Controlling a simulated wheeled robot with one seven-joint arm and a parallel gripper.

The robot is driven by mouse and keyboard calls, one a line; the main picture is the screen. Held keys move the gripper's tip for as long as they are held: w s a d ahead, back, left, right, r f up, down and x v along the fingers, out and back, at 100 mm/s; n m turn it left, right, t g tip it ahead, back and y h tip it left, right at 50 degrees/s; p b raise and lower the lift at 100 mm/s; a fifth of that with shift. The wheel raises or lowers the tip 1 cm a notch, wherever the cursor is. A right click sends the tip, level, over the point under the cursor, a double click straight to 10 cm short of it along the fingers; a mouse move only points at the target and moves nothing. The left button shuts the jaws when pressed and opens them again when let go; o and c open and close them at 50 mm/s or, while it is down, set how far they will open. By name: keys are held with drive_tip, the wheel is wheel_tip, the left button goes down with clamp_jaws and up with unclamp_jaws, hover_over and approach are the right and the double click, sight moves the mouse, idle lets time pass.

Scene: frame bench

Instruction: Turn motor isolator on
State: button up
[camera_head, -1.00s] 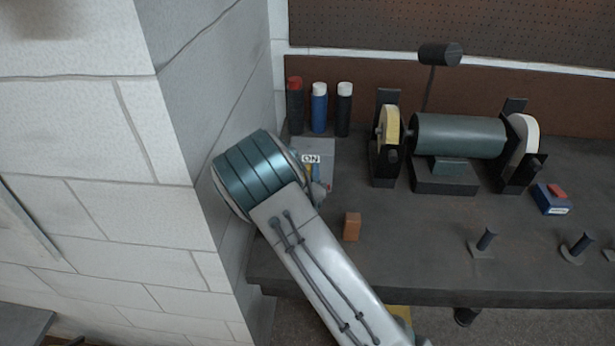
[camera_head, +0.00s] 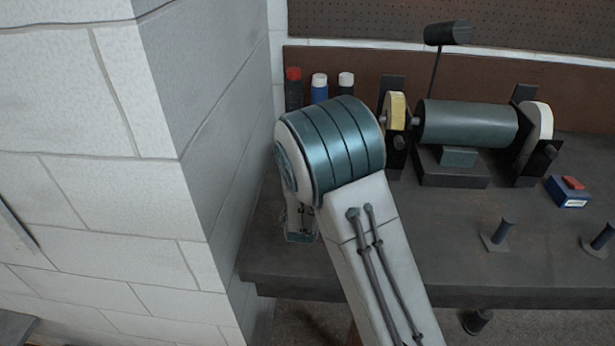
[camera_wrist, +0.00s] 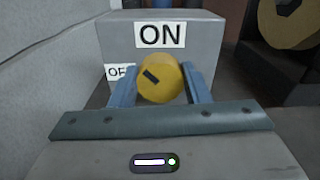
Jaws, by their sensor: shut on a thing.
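In the wrist view the motor isolator is a grey box (camera_wrist: 208,45) with a white ON label (camera_wrist: 160,35) on its upper face. A white OFF label (camera_wrist: 115,72) sits lower left, partly hidden by a finger. A round yellow knob (camera_wrist: 168,90) with a short dark mark left of its middle faces me. The mark is tilted and lies between the two labels. My gripper (camera_wrist: 158,68) has a finger on each side of the knob and is shut on it. In the head view my arm hides the isolator.
The bench grinder (camera_head: 465,122) stands right of my arm on the grey bench (camera_head: 400,245). Several spray cans, one with a red cap (camera_head: 293,88), stand at the back. A white block wall (camera_head: 190,220) is close on the left. A blue box with a red top (camera_head: 568,192) lies at right.

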drive_tip(key=m+b, duration=0.2)
drive_tip(key=b, duration=0.2)
drive_tip(key=f+m+b, duration=0.1)
drive_tip(key=m+b, duration=0.2)
drive_tip(key=b, duration=0.1)
drive_tip(key=shift+d+b, duration=0.1)
drive_tip(key=shift+b, duration=0.3)
drive_tip(key=m+b, duration=0.2)
drive_tip(key=b, duration=0.2)
drive_tip(key=shift+r+m, duration=0.1)
drive_tip(key=shift+m, duration=0.3)
drive_tip(key=shift+r+m+b, duration=0.15)
drive_tip(key=shift+m+b, duration=0.25)
drive_tip(key=shift+b, duration=0.5)
drive_tip(key=shift+r, duration=0.1)
drive_tip(key=o, duration=1)
drive_tip(key=shift+c, duration=0.2)
drive_tip(key=s+b, duration=0.1)
drive_tip(key=s, duration=1.3)
drive_tip(key=shift+a, duration=0.2)
